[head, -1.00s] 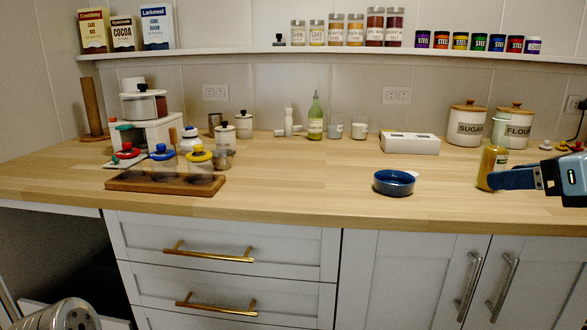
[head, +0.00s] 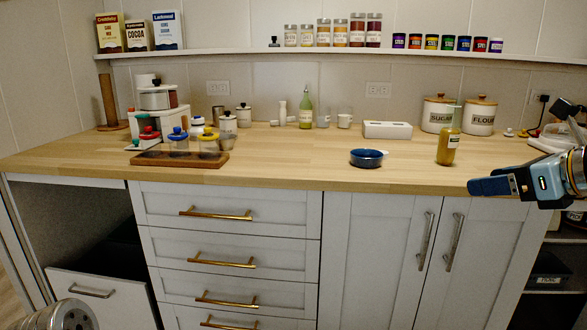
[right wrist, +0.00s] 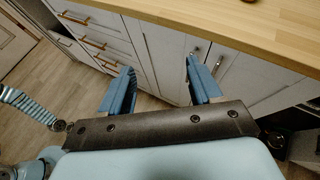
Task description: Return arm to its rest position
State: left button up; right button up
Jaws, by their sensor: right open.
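My right gripper (head: 492,186) comes in from the right in the head view, in front of the counter's front edge and above the right cabinet door. In the right wrist view its two blue fingers (right wrist: 160,88) stand wide apart with nothing between them. The amber bottle (head: 448,140) stands upright on the counter, apart from the gripper and behind it. My left gripper is not in the head view.
The wooden counter (head: 300,165) runs across, with white drawers and cabinets below it. A blue bowl (head: 367,158) sits near its front edge. A wooden tray (head: 160,160) with jars stands at left, and a sugar canister (head: 437,114) stands at back right. Floor (right wrist: 60,80) shows below.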

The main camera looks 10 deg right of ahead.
jog(key=w+a+f+n+g, duration=0.1)
jog(key=w+a+f+n, duration=0.3)
jog(key=f, duration=0.5)
jog(key=w+a+f+n+g+h, duration=0.1)
jog(key=w+a+f+n+g, duration=0.25)
jog(key=f, duration=0.65)
jog(key=w+a+f+n, duration=0.4)
jog(key=w+f, duration=0.2)
jog(key=f, duration=0.3)
jog(key=s+a+f+n+g, duration=0.1)
jog(key=s+a+f+n, duration=0.2)
jog(key=f, duration=0.7)
jog(key=s+a+f+n+g, duration=0.2)
jog(key=a+f+n, duration=0.2)
jog(key=f, duration=0.7)
jog(key=s+a+f+n+g, duration=0.1)
jog(key=s+a+f+n, duration=0.2)
jog(key=s+f, duration=0.2)
jog(key=s+a+f+n+g+y, duration=0.1)
jog(key=s+a+f+n, duration=0.2)
jog(key=s+f, duration=0.3)
jog(key=s+a+f+n+g, duration=0.2)
jog(key=s+f+n, duration=0.3)
jog(key=s, duration=0.4)
jog(key=shift+s+a+f, duration=0.4)
jog(key=shift+a+f, duration=0.3)
jog(key=shift+a, duration=0.15)
